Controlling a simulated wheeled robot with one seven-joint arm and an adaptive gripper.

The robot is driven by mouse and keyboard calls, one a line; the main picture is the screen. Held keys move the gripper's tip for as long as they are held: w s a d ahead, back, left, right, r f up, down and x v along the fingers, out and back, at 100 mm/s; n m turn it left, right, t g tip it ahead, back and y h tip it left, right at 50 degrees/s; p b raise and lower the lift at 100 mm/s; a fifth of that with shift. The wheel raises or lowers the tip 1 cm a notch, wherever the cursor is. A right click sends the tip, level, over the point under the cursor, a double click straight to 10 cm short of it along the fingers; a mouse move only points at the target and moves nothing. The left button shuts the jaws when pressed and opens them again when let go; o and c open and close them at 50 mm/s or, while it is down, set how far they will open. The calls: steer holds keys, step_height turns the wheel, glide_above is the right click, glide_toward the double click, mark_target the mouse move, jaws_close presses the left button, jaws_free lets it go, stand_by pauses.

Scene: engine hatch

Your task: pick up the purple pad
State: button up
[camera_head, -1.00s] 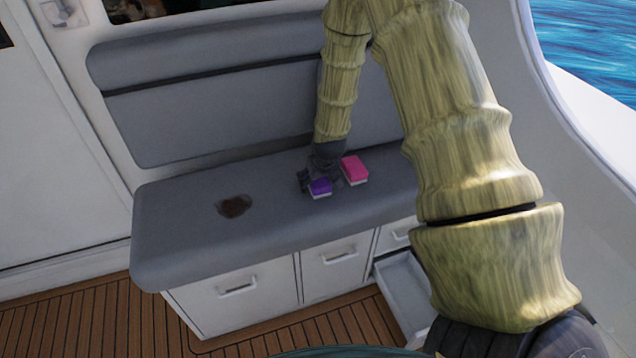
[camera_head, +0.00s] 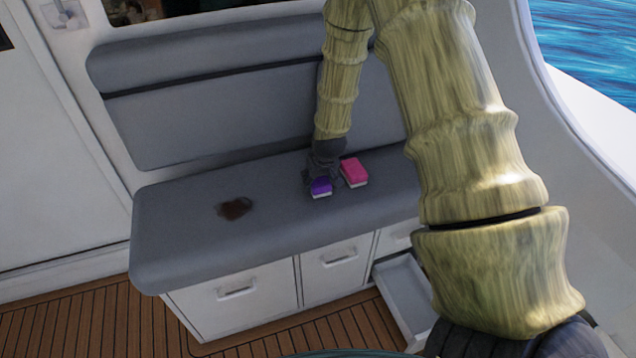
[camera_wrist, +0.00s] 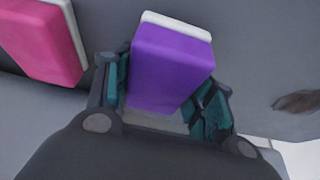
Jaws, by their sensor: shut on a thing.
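The purple pad (camera_head: 320,187) has a white layer on one face and is on the grey bench seat (camera_head: 270,232). In the wrist view the purple pad (camera_wrist: 172,66) lies between the two teal-padded fingers. My gripper (camera_head: 322,182) is shut on it, one finger on each side; it also shows in the wrist view (camera_wrist: 168,100). I cannot tell whether the pad is touching the seat or just above it.
A pink pad (camera_head: 354,171) with a white layer is close to the right of the purple pad. A brown stain (camera_head: 234,208) marks the seat to the left. A drawer (camera_head: 404,292) stands open below the seat at the right. The seat's left part is clear.

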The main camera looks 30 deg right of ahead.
step_height(320, 180, up, 2)
steer(key=shift+r, duration=0.1)
steer(key=s+a+r+b, duration=0.1)
steer(key=s+a, duration=0.2)
steer(key=s, duration=0.4)
steer(key=s+a+b, duration=0.1)
steer(key=s+a, duration=0.3)
steer(key=s, duration=0.3)
steer(key=shift+s+r, duration=0.2)
steer(key=shift+r, duration=0.2)
